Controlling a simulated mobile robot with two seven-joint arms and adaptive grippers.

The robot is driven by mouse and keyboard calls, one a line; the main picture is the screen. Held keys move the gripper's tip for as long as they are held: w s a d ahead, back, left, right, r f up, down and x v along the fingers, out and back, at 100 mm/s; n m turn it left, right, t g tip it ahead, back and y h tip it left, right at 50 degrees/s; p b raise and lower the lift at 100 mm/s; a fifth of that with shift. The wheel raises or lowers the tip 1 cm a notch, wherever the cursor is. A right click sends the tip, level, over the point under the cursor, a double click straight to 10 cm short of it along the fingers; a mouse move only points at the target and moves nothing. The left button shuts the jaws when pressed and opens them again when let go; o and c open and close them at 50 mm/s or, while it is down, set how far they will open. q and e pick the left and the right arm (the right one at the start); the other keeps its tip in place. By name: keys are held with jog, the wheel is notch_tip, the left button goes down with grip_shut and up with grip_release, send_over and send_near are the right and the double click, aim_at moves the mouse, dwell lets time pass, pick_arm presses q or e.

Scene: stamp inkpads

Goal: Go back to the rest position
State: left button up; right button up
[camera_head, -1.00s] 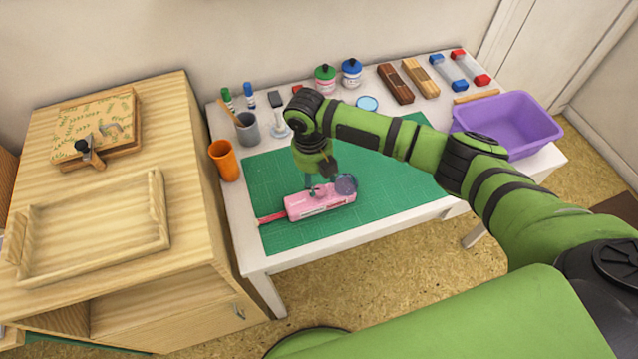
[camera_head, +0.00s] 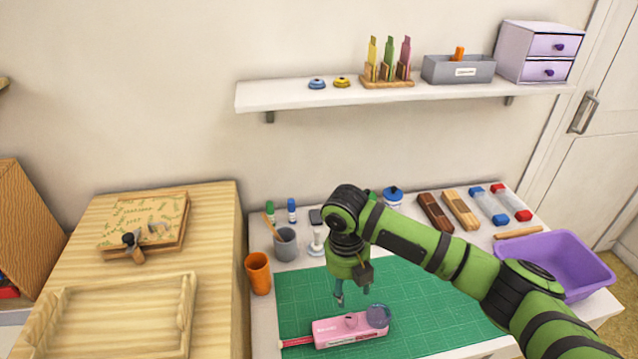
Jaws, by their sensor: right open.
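My right gripper (camera_head: 352,291) points down above the green cutting mat (camera_head: 450,297) and is open and empty. It is a little above and behind a pink box-like item (camera_head: 345,330), apart from it. The pink item lies on the mat with a grey-blue round part at its right end and a red strip (camera_head: 297,342) at its left end. My right arm comes in from the lower right. My left gripper is not in view.
An orange cup (camera_head: 258,273) and a grey cup (camera_head: 286,245) stand at the table's left. A purple bin (camera_head: 560,262) is at the right. Bottles and blocks line the back. A white shelf (camera_head: 300,97) hangs above. A wooden cabinet with a tray (camera_head: 188,310) is at left.

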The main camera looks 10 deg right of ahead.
jog(key=s+a+f+m+t+y, duration=0.1)
jog(key=s+a+f+m+y, duration=0.2)
jog(key=s+m, duration=0.35)
jog(key=s+a+f+m+t+y, duration=0.1)
jog(key=s+a+f+m+y, duration=0.1)
jog(key=s+a+f+m, duration=0.45)
jog(key=s+d+r+m+t+h, duration=0.1)
jog(key=s+d+m+h, duration=0.1)
jog(key=s+d+m, duration=0.5)
jog(key=s+d+r+m+t+h, duration=0.1)
jog(key=s+d+m+h, duration=0.15)
jog(key=d+m, duration=0.8)
notch_tip(320, 180, down, 23)
jog(key=s+a+m+g, duration=0.1)
jog(key=s+a+g, duration=0.1)
jog(key=s, duration=0.1)
jog(key=s+d+f, duration=0.3)
jog(key=s+f, duration=1.2)
jog(key=shift+s+d+g, duration=0.15)
jog(key=shift+s+g, duration=0.15)
jog(key=shift+g, duration=0.1)
